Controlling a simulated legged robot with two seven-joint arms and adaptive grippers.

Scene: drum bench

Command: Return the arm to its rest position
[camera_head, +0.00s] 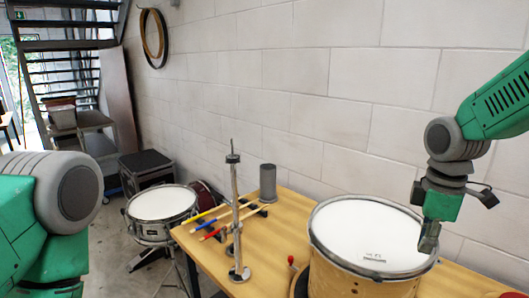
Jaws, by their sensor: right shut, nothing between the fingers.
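My right gripper (429,238) comes in from the right and points down over the right rim of a drum with a white head (365,230). Its fingers are shut with nothing between them. I cannot tell whether the fingertips touch the rim or only hang in front of it. My left arm shows at the left edge as green and grey links, and its gripper is out of view.
The wooden bench (215,262) holds a metal stand (236,210), a grey cylinder (268,183) and several coloured sticks (208,213). A snare drum (161,203) stands left of the bench, before a black case (146,168). A white block wall (300,80) is behind.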

